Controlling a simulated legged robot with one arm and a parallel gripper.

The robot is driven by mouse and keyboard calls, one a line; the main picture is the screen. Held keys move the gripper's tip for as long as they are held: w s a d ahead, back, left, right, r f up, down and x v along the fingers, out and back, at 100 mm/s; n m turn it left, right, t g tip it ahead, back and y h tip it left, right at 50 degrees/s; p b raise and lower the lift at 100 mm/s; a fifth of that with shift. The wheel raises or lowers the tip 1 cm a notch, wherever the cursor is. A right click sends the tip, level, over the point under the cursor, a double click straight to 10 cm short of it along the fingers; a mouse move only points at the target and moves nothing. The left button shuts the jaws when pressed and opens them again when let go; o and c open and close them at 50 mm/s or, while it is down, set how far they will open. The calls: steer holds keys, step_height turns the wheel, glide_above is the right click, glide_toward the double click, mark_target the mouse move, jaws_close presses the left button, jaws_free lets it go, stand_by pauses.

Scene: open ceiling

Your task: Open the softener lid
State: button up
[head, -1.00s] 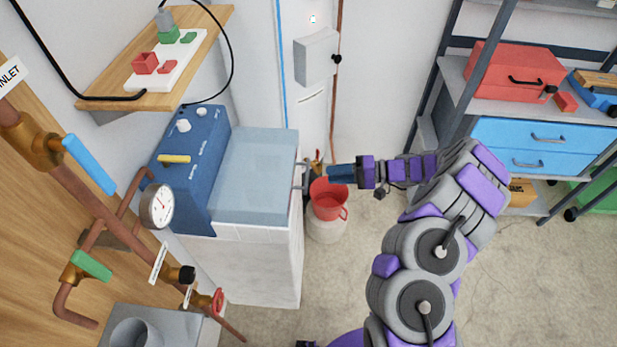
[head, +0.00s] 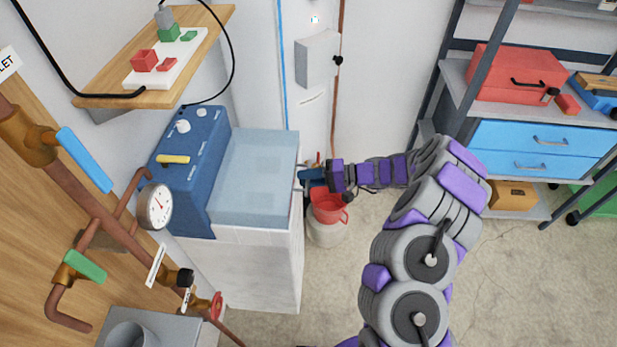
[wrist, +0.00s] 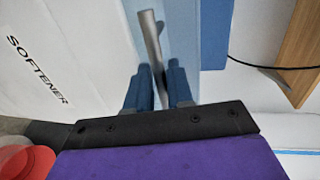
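The softener is a white cabinet (head: 248,268) with a pale blue lid (head: 255,178) and a darker blue control panel (head: 190,165) at its left. The lid looks closed. A metal handle (wrist: 151,38) sticks out at the lid's right edge. My gripper (head: 303,178) is at that edge, level with the handle. In the wrist view, my two blue fingers (wrist: 160,88) stand apart, with the lower part of the handle between them. A gap shows beside the handle, so the fingers do not look closed on it. The "SOFTENER" label shows on the white side.
A red bucket (head: 328,207) stands on a white container just below my gripper. Pipes with valves and a gauge (head: 155,206) are at the left. A wooden shelf (head: 160,60) hangs above the panel. A rack with blue drawers (head: 545,145) stands at the right.

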jaws_close()
stand_by(0.3)
steer(key=shift+r+h+p, duration=0.4)
steer(key=shift+r+p, duration=0.3)
steer(key=shift+r, duration=0.25)
step_height(320, 180, up, 13)
steer(key=a+h+p, duration=0.2)
steer(key=h+p, duration=0.4)
steer(key=p, duration=0.4)
steer(key=a+r+h+p, duration=0.5)
steer(key=a+r+p, duration=0.7)
steer(key=a+p, duration=0.1)
steer(key=shift+w+a+r+h, duration=0.15)
steer(key=shift+w+a+h, duration=0.15)
steer(key=shift+a, duration=0.15)
